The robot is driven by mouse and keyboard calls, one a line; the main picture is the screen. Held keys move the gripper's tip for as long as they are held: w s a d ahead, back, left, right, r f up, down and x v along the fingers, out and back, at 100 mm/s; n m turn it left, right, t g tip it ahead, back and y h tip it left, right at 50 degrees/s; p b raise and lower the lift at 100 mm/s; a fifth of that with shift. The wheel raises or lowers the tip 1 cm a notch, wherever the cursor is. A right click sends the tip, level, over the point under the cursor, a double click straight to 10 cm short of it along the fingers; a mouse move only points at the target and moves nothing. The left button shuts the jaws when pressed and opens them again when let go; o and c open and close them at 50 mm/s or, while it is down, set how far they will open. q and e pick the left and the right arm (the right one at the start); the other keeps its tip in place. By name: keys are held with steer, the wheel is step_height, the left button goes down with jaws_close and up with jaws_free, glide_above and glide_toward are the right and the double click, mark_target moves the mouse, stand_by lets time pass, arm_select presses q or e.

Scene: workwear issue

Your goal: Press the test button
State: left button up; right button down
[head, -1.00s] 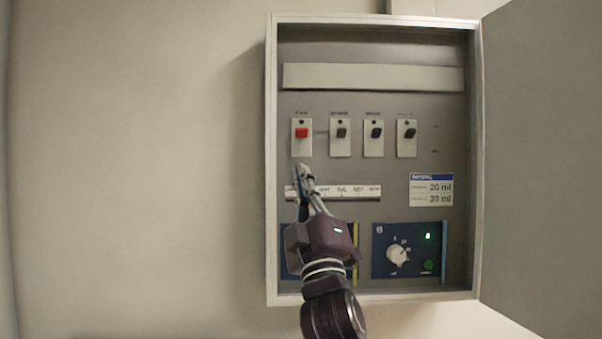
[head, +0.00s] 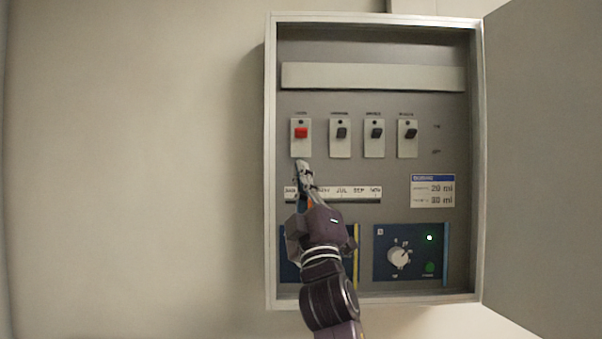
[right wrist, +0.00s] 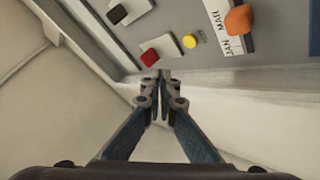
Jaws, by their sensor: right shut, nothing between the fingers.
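A small round yellow button (right wrist: 190,41) shows in the right wrist view, between the red switch and the month strip, with a tiny mark beside it that I cannot read. In the head view it is not visible, and my right gripper covers that area. A green round button (head: 430,268) sits on the right blue module. I cannot read which button is marked as test. My right gripper (head: 302,164) is shut and empty, its fingertips just below the red switch (head: 301,133). In the right wrist view the closed fingertips (right wrist: 163,76) appear short of the panel. My left gripper is out of view.
The grey cabinet (head: 272,200) has its door (head: 540,150) open to the right. Several black switches (head: 342,133) stand right of the red one. An orange slider (right wrist: 238,19) sits on the month strip (head: 350,193). A dial (head: 398,256) is at lower right.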

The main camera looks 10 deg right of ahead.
steer(key=w, duration=0.2)
steer(key=w+d+b, duration=0.1)
steer(key=w, duration=0.1)
steer(key=shift+w, duration=0.35)
stand_by(0.5)
steer(key=shift+w, duration=0.15)
stand_by(0.6)
steer(key=shift+w, duration=0.3)
steer(key=shift+w+d+b, duration=0.1)
steer(key=shift+w+b, duration=0.2)
steer(key=shift+b, duration=0.1)
stand_by(0.7)
steer(key=shift+s, duration=0.1)
steer(key=shift+s+f, duration=0.1)
steer(key=shift+s, duration=0.55)
